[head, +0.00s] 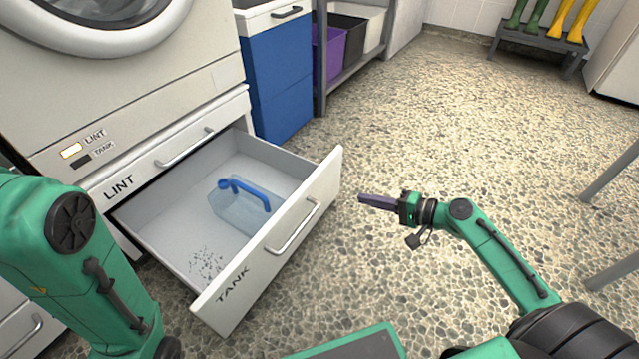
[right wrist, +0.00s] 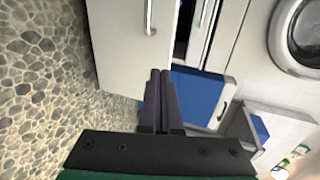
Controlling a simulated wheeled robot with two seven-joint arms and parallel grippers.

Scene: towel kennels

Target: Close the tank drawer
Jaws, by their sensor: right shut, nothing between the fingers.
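The tank drawer (head: 272,247) is pulled well out of the white unit under the machine. Its front is marked TANK and has a bar handle (head: 294,228). A clear jug with a blue handle (head: 240,205) lies in it. My right gripper (head: 364,199) is shut and empty, to the right of the drawer front and apart from it. In the right wrist view its two dark fingers (right wrist: 160,90) are together, with a white drawer front and bar handle (right wrist: 150,18) beyond them. My left arm comes in at the left of the head view; its gripper is out of sight.
The lint drawer (head: 165,160) above is shut. A blue cabinet (head: 278,80) and a shelf with bins (head: 330,50) stand behind. A bench with boots (head: 545,40) is at the back right. Pebbled floor (head: 440,120) to the right is clear.

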